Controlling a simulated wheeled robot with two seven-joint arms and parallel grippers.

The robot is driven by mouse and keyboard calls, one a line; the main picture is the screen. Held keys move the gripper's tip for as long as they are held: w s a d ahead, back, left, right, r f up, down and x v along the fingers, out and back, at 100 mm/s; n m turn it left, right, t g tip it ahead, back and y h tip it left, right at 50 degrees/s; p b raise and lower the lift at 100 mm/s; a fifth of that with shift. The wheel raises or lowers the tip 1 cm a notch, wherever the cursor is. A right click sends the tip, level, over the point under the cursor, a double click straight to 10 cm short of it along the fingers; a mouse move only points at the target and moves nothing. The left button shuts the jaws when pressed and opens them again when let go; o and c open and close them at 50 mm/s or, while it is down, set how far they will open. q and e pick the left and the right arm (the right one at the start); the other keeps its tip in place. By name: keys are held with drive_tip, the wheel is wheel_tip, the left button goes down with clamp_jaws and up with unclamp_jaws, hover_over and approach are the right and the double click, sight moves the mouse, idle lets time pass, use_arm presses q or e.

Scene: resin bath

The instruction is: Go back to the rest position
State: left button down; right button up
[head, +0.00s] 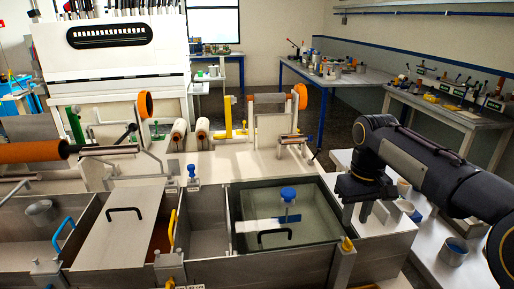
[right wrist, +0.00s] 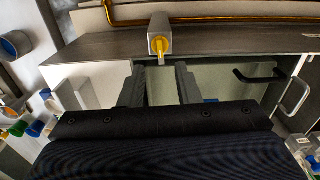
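My right gripper (head: 364,212) points down at the right end of the steel bath, beside the glass-covered tank (head: 238,222). In the right wrist view its two fingers (right wrist: 160,92) stand apart with nothing seen between them. A grey block with a yellow nozzle (right wrist: 159,46) shows just beyond the fingertips, and I cannot tell whether they touch it. My left gripper is not in view.
A blue-knobbed fitting (head: 288,194) stands at the glass-covered tank. A steel lid with a black handle (head: 125,211) covers part of the bath to the left.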

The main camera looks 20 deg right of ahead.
drive_tip(key=s+a+f+t+y, duration=0.2)
drive_tip(key=s+a+f, duration=0.2)
drive_tip(key=s+a, duration=0.3)
drive_tip(key=s+a+f+t+y, duration=0.1)
drive_tip(key=s+a+f+t, duration=0.2)
drive_tip(key=s+a, duration=0.4)
drive_tip(key=s+f, duration=0.1)
drive_tip(key=s, duration=0.3)
drive_tip(key=shift+s+a+f+m+t+y, duration=0.25)
drive_tip(key=shift+a+m+t+y, duration=0.05)
drive_tip(key=shift+a+m+y, duration=0.1)
